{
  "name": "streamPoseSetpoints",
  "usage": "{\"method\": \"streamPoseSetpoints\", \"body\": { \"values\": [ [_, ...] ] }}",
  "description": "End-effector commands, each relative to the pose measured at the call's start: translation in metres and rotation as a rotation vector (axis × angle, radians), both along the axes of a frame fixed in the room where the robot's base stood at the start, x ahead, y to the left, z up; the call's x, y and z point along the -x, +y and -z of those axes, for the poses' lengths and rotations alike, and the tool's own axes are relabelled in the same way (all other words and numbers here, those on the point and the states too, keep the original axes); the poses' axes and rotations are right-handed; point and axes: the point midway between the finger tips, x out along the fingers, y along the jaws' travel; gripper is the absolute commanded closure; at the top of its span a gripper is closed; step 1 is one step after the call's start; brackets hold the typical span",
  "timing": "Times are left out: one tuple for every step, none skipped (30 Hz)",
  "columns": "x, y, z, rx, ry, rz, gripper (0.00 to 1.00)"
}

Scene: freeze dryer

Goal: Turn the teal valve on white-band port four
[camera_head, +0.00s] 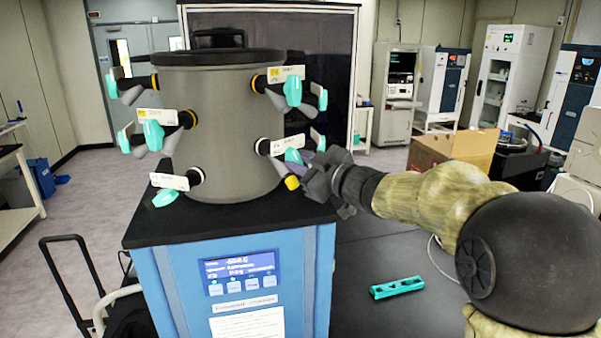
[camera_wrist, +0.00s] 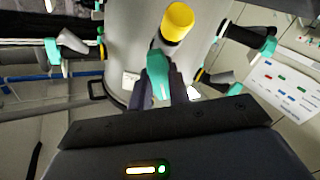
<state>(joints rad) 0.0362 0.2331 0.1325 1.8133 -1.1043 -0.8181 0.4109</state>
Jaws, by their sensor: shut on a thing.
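The freeze dryer's grey drum (camera_head: 225,130) carries several ports with teal valves and tags. The lower right port (camera_head: 262,146) has a white band and a white tag (camera_head: 288,143) whose writing I cannot read. Its teal valve (camera_head: 293,157) is partly covered by my gripper (camera_head: 300,175). In the wrist view the teal valve handle (camera_wrist: 158,78) sits between my two dark fingers, and my gripper (camera_wrist: 165,88) is shut on it. A yellow-ended stub (camera_wrist: 178,20) of that valve points up and out beyond the handle; its yellow end (camera_head: 292,183) also shows in the head view.
Other teal valves are close by: upper right (camera_head: 292,90), left (camera_head: 153,135) and lower left (camera_head: 165,198). The blue cabinet (camera_head: 240,245) with its display stands below the drum. A teal rack (camera_head: 397,288) lies on the dark surface at right, with a cardboard box (camera_head: 455,150) behind.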

Motion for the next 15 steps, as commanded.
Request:
{"method": "streamPoseSetpoints", "body": {
  "values": [
    [0.0, -0.0003, 0.0035, 0.029, -0.034, 0.001, 1.0],
    [-0.0002, -0.0003, 0.0033, 0.049, -0.055, 0.001, 1.0],
    [-0.0003, -0.0003, 0.0034, 0.076, -0.082, 0.001, 1.0],
    [-0.0003, -0.0003, 0.0035, 0.097, -0.102, 0.0, 1.0],
    [-0.0003, -0.0001, 0.0036, 0.116, -0.122, 0.0, 1.0],
    [-0.0004, -0.0001, 0.0033, 0.141, -0.149, 0.0, 1.0],
    [-0.0003, 0.0, 0.003, 0.161, -0.17, 0.0, 1.0],
    [-0.0003, 0.0, 0.0029, 0.18, -0.189, 0.0, 1.0],
    [-0.0003, 0.0, 0.0027, 0.204, -0.215, 0.0, 1.0],
    [-0.0002, -0.0001, 0.0026, 0.221, -0.233, 0.0, 1.0],
    [-0.0003, -0.0002, 0.0024, 0.238, -0.25, 0.0, 1.0],
    [-0.0004, -0.0003, 0.002, 0.261, -0.274, 0.0, 1.0],
    [-0.0004, -0.0004, 0.0018, 0.276, -0.288, 0.0, 1.0],
    [-0.0004, -0.0004, 0.0016, 0.291, -0.303, 0.0, 1.0],
    [-0.0005, -0.0005, 0.0014, 0.307, -0.32, 0.0, 1.0]
  ]
}}
